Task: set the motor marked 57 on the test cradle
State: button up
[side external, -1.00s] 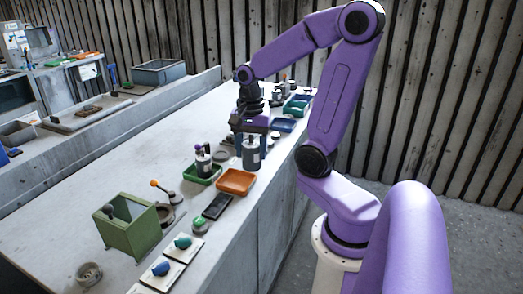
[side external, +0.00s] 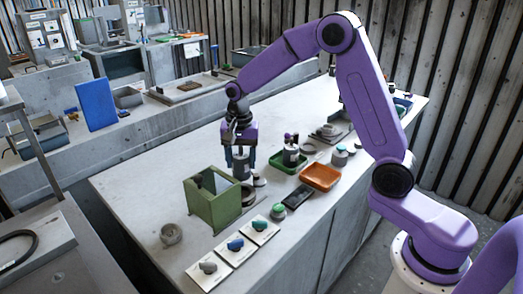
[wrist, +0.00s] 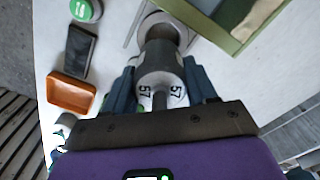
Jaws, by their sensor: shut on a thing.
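My gripper (side external: 240,150) is shut on the grey cylindrical motor (wrist: 157,62). The number 57 shows twice on its near end in the wrist view, on either side of a shaft. The motor (side external: 241,166) looks upright in the side view, close to the green box. A round grey seat, which looks like the test cradle (wrist: 178,22), shows beyond the motor in the wrist view, partly hidden by it. In the side view its round base (side external: 248,196) is beside the green box. I cannot tell whether the motor touches it.
The open green box (side external: 213,205) stands close to the motor. A green tray (side external: 283,166) with another motor, an orange tray (side external: 320,178), a dark flat device (side external: 298,196) and a green button (side external: 278,211) lie to the right. Switch plates (side external: 236,247) line the front edge.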

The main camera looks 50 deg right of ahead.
aim_at(240, 180)
jog(key=shift+w+a+f, duration=0.2)
jog(key=shift+a+f, duration=0.05)
jog(key=shift+f, duration=2.35)
jog(key=shift+f, duration=1.1)
dwell(0.5)
jog(key=o, duration=1.8)
jog(key=shift+s, duration=0.1)
jog(key=shift+r, duration=3.75)
